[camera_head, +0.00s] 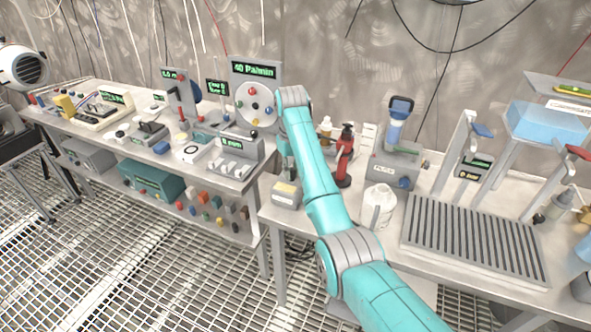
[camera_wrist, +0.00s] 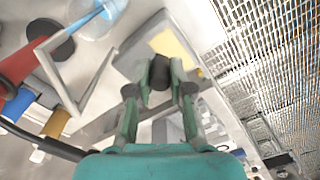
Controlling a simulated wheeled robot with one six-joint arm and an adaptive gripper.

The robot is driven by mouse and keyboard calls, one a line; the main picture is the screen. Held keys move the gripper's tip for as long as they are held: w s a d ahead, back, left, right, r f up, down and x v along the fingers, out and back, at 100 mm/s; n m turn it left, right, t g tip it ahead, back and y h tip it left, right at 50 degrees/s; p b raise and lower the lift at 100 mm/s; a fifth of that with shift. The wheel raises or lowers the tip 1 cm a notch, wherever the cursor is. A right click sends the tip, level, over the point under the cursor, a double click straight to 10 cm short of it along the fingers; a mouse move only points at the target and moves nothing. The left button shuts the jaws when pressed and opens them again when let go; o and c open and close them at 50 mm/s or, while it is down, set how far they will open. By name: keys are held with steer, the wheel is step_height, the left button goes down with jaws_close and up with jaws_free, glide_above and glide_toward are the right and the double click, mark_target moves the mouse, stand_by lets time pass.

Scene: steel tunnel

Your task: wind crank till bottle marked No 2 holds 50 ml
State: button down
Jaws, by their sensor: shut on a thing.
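In the wrist view my gripper (camera_wrist: 160,80) is shut on a black knob (camera_wrist: 159,70). The knob stands in front of a grey box with a pale yellow label (camera_wrist: 172,48); whether it is the crank's handle I cannot tell. In the head view a grey box with a yellowish label (camera_head: 287,194) sits at the left end of the right bench, and my arm hides most of my gripper. A clear round vessel with a blue tube (camera_wrist: 97,18) shows at the top of the wrist view. I can read no "No 2" mark or fill level on any bottle.
A red bottle (camera_head: 345,152) on a black base and a white jug (camera_head: 379,208) stand right of my arm. A slatted rack (camera_head: 470,240) lies farther right. The left bench (camera_head: 215,183) carries several instruments, including a "40 Pa/min" panel (camera_head: 256,72).

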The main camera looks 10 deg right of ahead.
steer(key=m, duration=0.2)
steer(key=a+m, duration=0.1)
steer(key=w+a+m, duration=0.1)
steer(key=m, duration=0.1)
steer(key=shift+m, duration=0.3)
steer(key=m, duration=0.1)
steer(key=w+a+m, duration=0.1)
steer(key=m, duration=0.3)
steer(key=shift+w+a, duration=0.15)
steer(key=shift+w, duration=0.1)
steer(key=m, duration=0.2)
steer(key=w+m, duration=0.1)
steer(key=m, duration=0.1)
steer(key=w+m, duration=0.1)
steer(key=shift+a+m, duration=0.2)
steer(key=shift+m, duration=0.2)
steer(key=shift+w+d+m, duration=0.1)
steer(key=shift+w+m, duration=0.2)
steer(key=shift+m, duration=0.55)
steer(key=shift+w+d+m, duration=0.1)
steer(key=shift+w+m, duration=0.2)
steer(key=shift+m, duration=0.6)
steer(key=shift+w+d+m, duration=0.1)
steer(key=shift+w+m, duration=0.2)
steer(key=shift+m, duration=0.55)
steer(key=c, duration=1)
jaws_free()
steer(key=shift+c, duration=0.2)
